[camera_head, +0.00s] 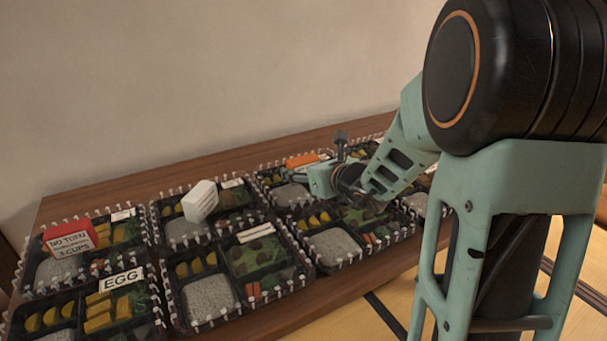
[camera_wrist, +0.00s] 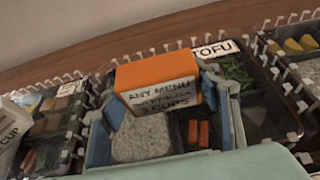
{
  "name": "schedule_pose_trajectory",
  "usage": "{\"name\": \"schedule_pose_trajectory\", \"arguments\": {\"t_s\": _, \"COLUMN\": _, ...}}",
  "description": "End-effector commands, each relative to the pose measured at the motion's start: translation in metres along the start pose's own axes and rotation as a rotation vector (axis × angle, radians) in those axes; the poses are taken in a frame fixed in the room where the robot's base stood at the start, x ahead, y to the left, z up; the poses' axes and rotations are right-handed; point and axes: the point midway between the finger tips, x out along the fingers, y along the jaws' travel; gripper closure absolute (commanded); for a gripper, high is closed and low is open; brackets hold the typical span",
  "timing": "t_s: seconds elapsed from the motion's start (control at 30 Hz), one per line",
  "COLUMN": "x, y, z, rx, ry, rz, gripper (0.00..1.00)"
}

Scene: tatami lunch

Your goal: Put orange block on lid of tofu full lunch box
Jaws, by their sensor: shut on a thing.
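My gripper (camera_head: 318,172) is shut on the orange block (camera_head: 302,160). In the wrist view the block (camera_wrist: 160,72) sits between my two fingers, its printed face reading "ANY MENU" and "3 CUPS". Behind and under it is a lunch box with a white TOFU label (camera_wrist: 217,48). That box (camera_wrist: 140,143) shows grey rice, green pieces and small orange-red pieces. The block covers part of the box and label, and I cannot tell how far above the box it is.
Several black lunch boxes with clear clips fill the wooden table (camera_head: 120,185). A red block (camera_head: 70,238) reading "NO TOFU" and a white block (camera_head: 200,201) stand on boxes to the left. An EGG label (camera_head: 122,279) is at front left. A wall is behind.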

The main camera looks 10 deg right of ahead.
Motion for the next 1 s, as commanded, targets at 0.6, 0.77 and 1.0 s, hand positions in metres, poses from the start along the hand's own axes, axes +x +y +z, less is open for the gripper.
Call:
{"name": "schedule_pose_trajectory", "arguments": {"t_s": 0.6, "x": 0.001, "y": 0.0, "z": -0.002, "rx": -0.001, "ry": -0.002, "rz": -0.001, "gripper": 0.25}}
{"name": "schedule_pose_trajectory", "arguments": {"t_s": 0.77, "x": 0.001, "y": 0.0, "z": -0.002, "rx": -0.001, "ry": -0.002, "rz": -0.001, "gripper": 0.25}}
{"name": "schedule_pose_trajectory", "arguments": {"t_s": 1.0, "x": -0.011, "y": -0.001, "z": 0.003, "rx": -0.001, "ry": -0.002, "rz": -0.003, "gripper": 0.25}}
